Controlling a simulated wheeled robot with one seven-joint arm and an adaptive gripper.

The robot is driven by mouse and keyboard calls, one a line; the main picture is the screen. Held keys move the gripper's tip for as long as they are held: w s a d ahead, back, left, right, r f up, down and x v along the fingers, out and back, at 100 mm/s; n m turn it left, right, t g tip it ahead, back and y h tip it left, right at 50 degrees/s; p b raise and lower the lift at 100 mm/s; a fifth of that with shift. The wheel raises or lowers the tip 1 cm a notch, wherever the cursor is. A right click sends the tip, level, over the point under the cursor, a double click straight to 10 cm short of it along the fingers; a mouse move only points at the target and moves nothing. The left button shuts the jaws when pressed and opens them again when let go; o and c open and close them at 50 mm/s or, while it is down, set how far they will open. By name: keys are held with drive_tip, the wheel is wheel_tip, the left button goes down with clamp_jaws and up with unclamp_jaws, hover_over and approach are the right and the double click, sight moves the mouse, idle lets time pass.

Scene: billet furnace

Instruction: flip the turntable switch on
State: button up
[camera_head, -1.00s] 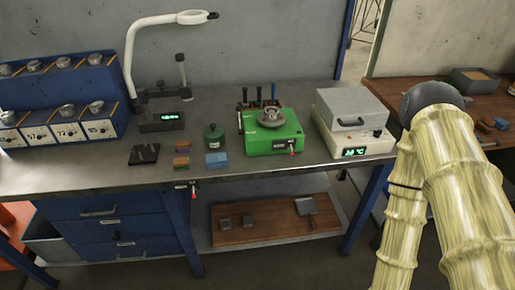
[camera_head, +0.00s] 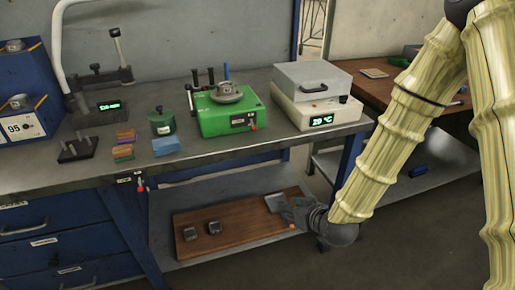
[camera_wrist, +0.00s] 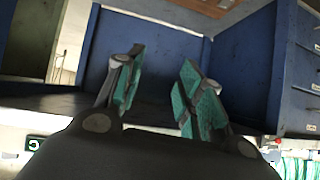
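The turntable is a green box (camera_head: 215,121) with a grey round wheel (camera_head: 227,93) on top, standing on the metal bench in the head view. A small red-tipped switch (camera_head: 252,127) sits at the right of its front face; its exact position is too small to tell. My gripper (camera_head: 285,207) is below bench height, in front of the right end of the lower shelf, apart from the turntable. In the wrist view my gripper (camera_wrist: 160,75) is open, its teal-padded fingers spread with nothing between them. The turntable is not clearly visible there.
A furnace box (camera_head: 315,97) with a display stands right of the turntable. A green jar (camera_head: 162,122), a blue block (camera_head: 166,146) and a lamp (camera_head: 57,50) stand left. Another red-tipped switch (camera_head: 140,187) hangs at the bench's front edge. A wooden board (camera_head: 250,222) lies on the shelf below.

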drive_tip(key=w+a+r+n+t+y+b, duration=0.2)
drive_tip(key=w+a+r+t+b, duration=0.1)
drive_tip(key=w+r+b, duration=0.3)
drive_tip(key=n+t+y+b, duration=0.2)
drive_tip(key=t+b, duration=0.1)
drive_tip(key=b, duration=0.2)
approach(255, 130)
drive_tip(key=x, duration=0.8)
drive_tip(key=shift+w+a+b, duration=0.1)
drive_tip(key=shift+w+b, duration=0.25)
drive_tip(key=shift+w, duration=0.05)
drive_tip(key=shift+c, duration=0.3)
clamp_jaws()
drive_tip(key=shift+r, duration=0.1)
